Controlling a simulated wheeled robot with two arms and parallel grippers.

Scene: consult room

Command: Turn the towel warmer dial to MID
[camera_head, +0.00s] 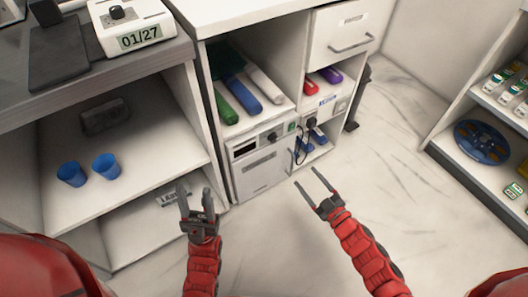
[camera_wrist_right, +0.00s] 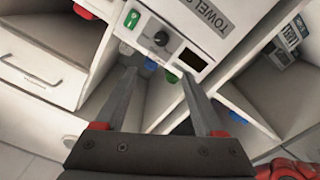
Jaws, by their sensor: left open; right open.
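The towel warmer (camera_head: 262,172) is a white box in the lower middle of the cabinet, with a dark display window and a label on its front. Its dark round dial (camera_head: 271,138) sits near the top right of the front, beside a green switch (camera_head: 292,127). The right wrist view shows the dial (camera_wrist_right: 161,38) beyond the open fingertips; its setting is too small to read. My right gripper (camera_head: 306,177) is open and empty, apart from the dial. My left gripper (camera_head: 194,190) is open and empty in front of the left shelf.
Rolled towels (camera_head: 240,93) lie above the warmer. Two blue cups (camera_head: 88,170) stand on the left shelf. A drawer (camera_head: 340,35) is at upper right. The floor (camera_head: 370,165) to the right is clear.

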